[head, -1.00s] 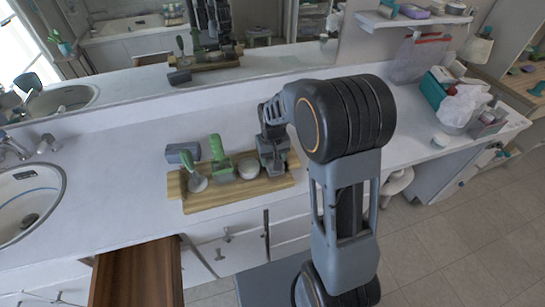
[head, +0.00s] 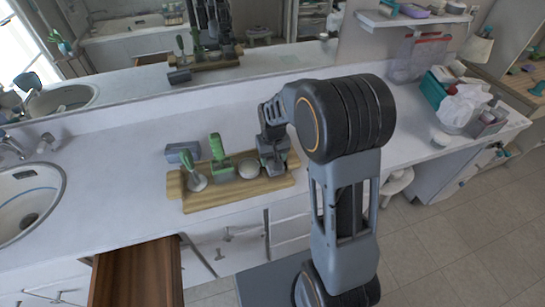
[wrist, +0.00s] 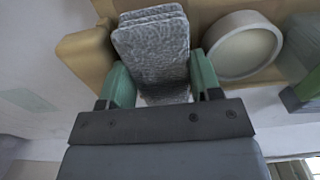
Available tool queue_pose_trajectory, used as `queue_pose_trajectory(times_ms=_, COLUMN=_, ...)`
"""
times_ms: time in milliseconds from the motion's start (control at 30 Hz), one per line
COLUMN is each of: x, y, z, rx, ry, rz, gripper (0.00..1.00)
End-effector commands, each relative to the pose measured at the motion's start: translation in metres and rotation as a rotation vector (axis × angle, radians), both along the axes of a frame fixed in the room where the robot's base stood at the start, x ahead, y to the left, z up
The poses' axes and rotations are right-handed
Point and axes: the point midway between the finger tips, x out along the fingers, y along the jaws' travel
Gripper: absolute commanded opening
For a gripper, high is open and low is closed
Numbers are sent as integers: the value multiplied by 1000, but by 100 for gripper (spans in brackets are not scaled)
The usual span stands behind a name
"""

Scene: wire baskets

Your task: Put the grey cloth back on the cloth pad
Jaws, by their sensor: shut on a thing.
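The grey cloth (wrist: 152,45), a folded, speckled piece, is between the two green fingers of my gripper (wrist: 160,82) in the wrist view. My gripper is shut on it over one end of the wooden tray (wrist: 84,52). I cannot tell whether the cloth still touches the tray. In the head view my gripper (head: 272,160) is at the right end of the tray (head: 235,194), and the cloth is hard to make out there. A faint pale green rectangle (wrist: 30,99), perhaps the cloth pad, lies flat and bare on the counter beside the tray in the wrist view.
A round white dish (head: 249,168) is beside my gripper on the tray. A green-handled brush (head: 196,180) and a green item (head: 220,164) stand further left. A grey block (head: 183,152) lies behind the tray. The mirror (head: 250,72) backs the counter.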

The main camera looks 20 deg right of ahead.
Motion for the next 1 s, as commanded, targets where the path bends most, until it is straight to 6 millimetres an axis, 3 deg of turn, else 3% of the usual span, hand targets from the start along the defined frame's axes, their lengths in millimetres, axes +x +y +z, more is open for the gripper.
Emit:
queue_pose_trajectory(times_ms=800, x=0, y=0, z=-9, rx=0, ry=0, rz=0, gripper=39)
queue_pose_trajectory(times_ms=833, x=0, y=0, z=-9, rx=0, ry=0, rz=0, gripper=60)
queue_pose_trajectory(times_ms=1000, x=0, y=0, z=-9, rx=0, ry=0, rz=0, gripper=76)
